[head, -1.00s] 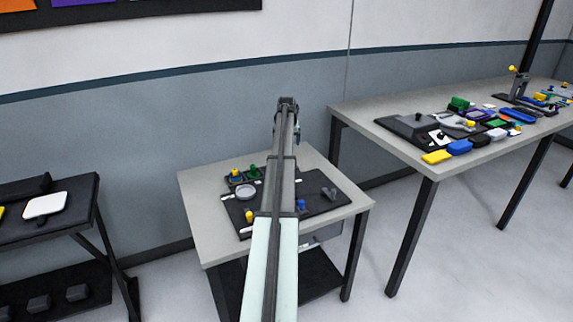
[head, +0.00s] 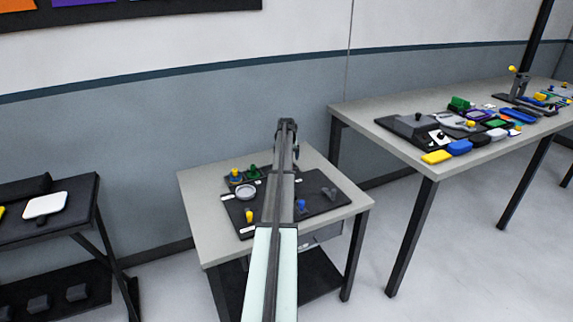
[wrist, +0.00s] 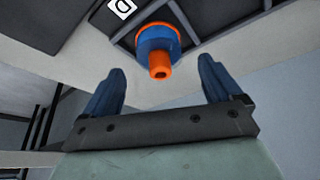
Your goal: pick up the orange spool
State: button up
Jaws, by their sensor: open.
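The orange spool (wrist: 158,45) shows in the wrist view with a blue flange and an orange hub end pointing towards my gripper. It sits in a dark compartmented tray (wrist: 205,12). In the head view, a small blue piece with an orange-yellow top (head: 236,175) at the tray's left looks like the same spool. In the head view my arm hides most of the gripper.
A green piece (head: 254,171) stands right beside the spool. A dark mat (head: 325,204) on the small table (head: 200,205) holds a grey ring (head: 246,192), a yellow piece (head: 249,215) and a blue piece (head: 301,205). A long table (head: 345,107) with many items stands at right.

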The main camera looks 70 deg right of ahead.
jog(key=shift+x, duration=1.2)
jog(key=c, duration=1.1)
jog(key=shift+r, duration=0.1)
